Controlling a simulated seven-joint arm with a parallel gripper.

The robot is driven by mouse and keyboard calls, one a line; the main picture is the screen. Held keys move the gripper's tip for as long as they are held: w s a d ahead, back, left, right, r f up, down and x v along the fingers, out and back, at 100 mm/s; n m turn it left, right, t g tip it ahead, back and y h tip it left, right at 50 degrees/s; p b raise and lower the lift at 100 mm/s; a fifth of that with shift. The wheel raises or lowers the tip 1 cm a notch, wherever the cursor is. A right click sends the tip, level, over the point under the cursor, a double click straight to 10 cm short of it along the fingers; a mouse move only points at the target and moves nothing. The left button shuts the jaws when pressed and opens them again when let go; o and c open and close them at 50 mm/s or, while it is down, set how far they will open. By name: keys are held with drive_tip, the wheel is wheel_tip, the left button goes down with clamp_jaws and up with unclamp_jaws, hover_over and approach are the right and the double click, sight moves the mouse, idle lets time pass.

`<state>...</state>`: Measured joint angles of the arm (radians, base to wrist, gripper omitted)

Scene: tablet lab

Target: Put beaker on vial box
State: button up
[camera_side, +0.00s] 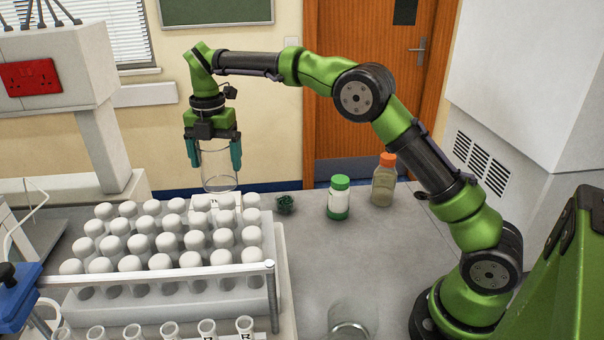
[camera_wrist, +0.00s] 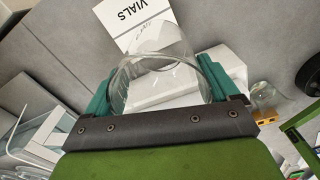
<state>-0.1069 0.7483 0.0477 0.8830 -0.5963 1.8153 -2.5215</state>
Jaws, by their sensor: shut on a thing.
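My gripper (camera_side: 214,158) is shut on a clear glass beaker (camera_side: 219,174), with a green finger on each side of it. The beaker is held upright in the air. In the wrist view the beaker (camera_wrist: 160,72) sits between the fingers. The white vial box (camera_wrist: 124,38), with "VIALS" printed on it, shows beyond and through the glass. In the side view the box (camera_side: 228,201) is low behind the capped vials, below the beaker and partly hidden by them. The beaker appears above the box, but the exact gap cannot be told.
A rack of white-capped vials (camera_side: 165,245) stands in front, with a metal rail (camera_side: 150,275). A green-capped bottle (camera_side: 339,198), an orange-capped bottle (camera_side: 384,182) and a small dark green item (camera_side: 286,204) stand to the right. Another glass vessel (camera_side: 350,328) is at the front. The middle bench is clear.

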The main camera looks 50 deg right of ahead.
sight(221, 189)
wheel_tip(221, 189, down, 8)
drive_tip(key=shift+f, duration=0.2)
idle(0.3)
drive_tip(key=shift+f, duration=0.15)
drive_tip(key=o, duration=0.9)
